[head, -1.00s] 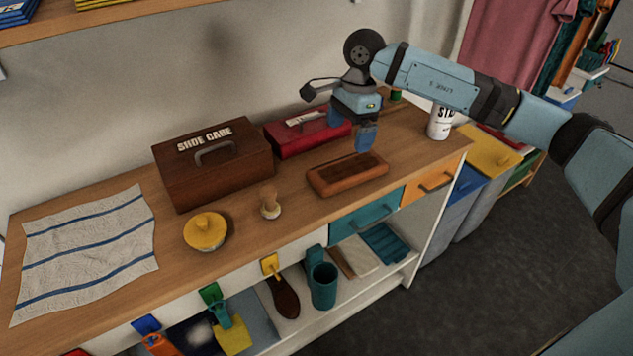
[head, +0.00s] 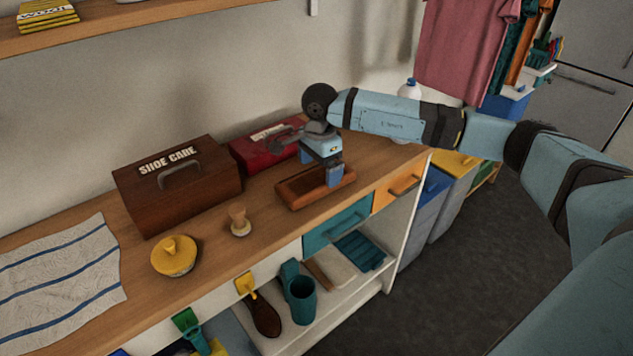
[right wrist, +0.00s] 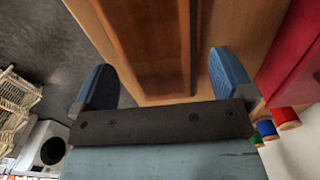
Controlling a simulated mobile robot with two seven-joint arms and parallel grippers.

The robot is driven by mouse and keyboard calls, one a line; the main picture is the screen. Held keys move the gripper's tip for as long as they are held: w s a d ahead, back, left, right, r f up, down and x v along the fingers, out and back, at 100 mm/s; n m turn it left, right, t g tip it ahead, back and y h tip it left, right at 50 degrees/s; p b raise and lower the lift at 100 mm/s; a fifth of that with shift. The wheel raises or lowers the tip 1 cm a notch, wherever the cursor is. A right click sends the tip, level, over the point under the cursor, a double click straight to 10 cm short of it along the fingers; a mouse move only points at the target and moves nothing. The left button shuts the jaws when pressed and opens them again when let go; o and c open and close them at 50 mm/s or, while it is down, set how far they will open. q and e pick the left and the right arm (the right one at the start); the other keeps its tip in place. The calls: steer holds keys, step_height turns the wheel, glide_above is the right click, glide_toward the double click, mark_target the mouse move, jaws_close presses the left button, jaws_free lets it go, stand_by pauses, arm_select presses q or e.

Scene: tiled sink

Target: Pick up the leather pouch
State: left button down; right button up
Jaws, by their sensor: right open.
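A brown, low rectangular item with a raised rim (head: 292,193) lies on the wooden counter in the head view. In the right wrist view the brown item (right wrist: 150,40) shows between and beyond the two blue fingertips of the gripper (right wrist: 167,78). Nothing is held, and I cannot tell whether a finger touches the item. My left gripper is not in view.
A red box (head: 255,150) stands just behind the brown item, with a wooden shoe care box (head: 180,192) to its left. A white bottle (head: 409,90) stands behind my arm.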

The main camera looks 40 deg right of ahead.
mark_target(319, 176)
step_height(319, 176, down, 3)
steer(key=shift+f, duration=0.15)
steer(key=c, duration=0.7)
steer(key=shift+c, duration=0.7)
